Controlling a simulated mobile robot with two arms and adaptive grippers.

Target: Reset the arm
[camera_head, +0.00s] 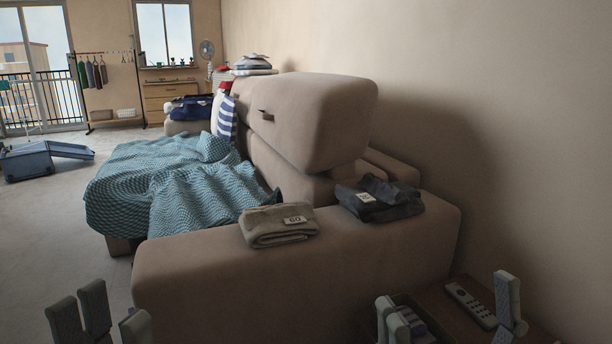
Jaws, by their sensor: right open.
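My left gripper (98,312) shows at the bottom left, cut off by the lower edge, over the floor beside the sofa's near arm. Its grey fingers stand up, and I see no object between them; how far apart its jaws are is unclear. My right gripper (448,304) is at the bottom right, its fingers wide apart and empty. It is over or in front of a brown side table (432,300). Both wrists and most of both arms are out of view.
The beige sofa (200,285) fills the middle, with folded grey cloth (272,234) and dark folded jeans (390,205) on its near arm. A teal blanket (170,185) covers the seat. A remote (470,304) lies on the side table. Bare floor (50,240) is at left.

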